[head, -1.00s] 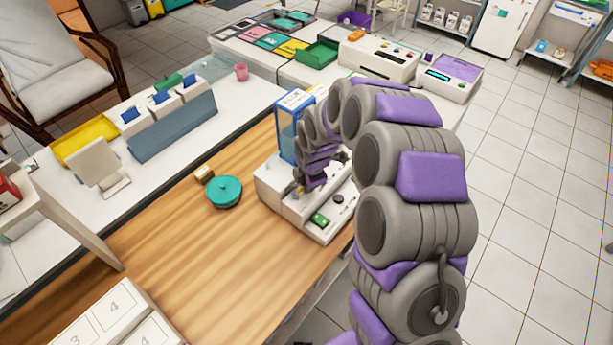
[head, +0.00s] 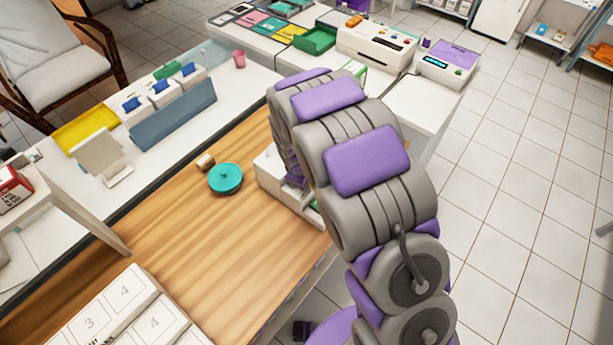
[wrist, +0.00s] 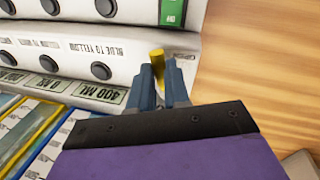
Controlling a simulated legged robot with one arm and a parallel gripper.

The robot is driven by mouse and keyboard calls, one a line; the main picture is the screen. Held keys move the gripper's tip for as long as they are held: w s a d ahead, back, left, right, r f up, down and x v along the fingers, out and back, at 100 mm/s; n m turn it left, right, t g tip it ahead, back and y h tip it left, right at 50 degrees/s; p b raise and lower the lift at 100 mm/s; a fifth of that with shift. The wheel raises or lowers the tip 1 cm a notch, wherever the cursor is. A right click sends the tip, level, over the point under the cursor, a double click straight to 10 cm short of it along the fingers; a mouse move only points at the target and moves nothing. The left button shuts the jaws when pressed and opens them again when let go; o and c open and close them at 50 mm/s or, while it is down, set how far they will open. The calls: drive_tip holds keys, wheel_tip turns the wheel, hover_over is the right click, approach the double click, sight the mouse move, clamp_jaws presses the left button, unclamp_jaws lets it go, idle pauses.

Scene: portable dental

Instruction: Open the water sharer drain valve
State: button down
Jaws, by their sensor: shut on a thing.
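The water sharer is a white unit on the wooden table. In the head view only its left part (head: 270,172) shows beside my arm. In the wrist view its white panel (wrist: 125,52) fills the upper left, with black knobs and labels such as "BLUE TO YELLOW" and "400 ML". A yellow piece (wrist: 157,56), which looks like the drain valve's handle, stands out at the panel's right end. My gripper (wrist: 166,77) is shut on this yellow piece, with its fingers on either side. The fingers hide part of it. In the head view my arm hides the gripper.
A teal lidded pot (head: 225,178) and a small brown block (head: 205,162) stand on the wooden table (head: 170,225) left of the unit. White numbered boxes (head: 120,312) lie at the near left. Bare wood lies between them.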

drive_tip(key=shift+s+a+m, duration=0.15)
drive_tip(key=shift+a+m, duration=0.05)
drive_tip(key=shift+m, duration=0.45)
drive_tip(key=shift+s+a+m, duration=0.1)
drive_tip(key=shift+a+m, duration=0.1)
drive_tip(key=shift+m, duration=0.45)
drive_tip(key=shift+r, duration=0.1)
drive_tip(key=c, duration=1.4)
unclamp_jaws()
drive_tip(key=shift+c, duration=0.2)
drive_tip(key=shift+o, duration=0.3)
drive_tip(key=shift+a, duration=0.2)
wheel_tip(320, 180, up, 17)
drive_tip(key=s+a+p, duration=0.2)
drive_tip(key=shift+s+a, duration=0.15)
drive_tip(key=shift+s, duration=0.1)
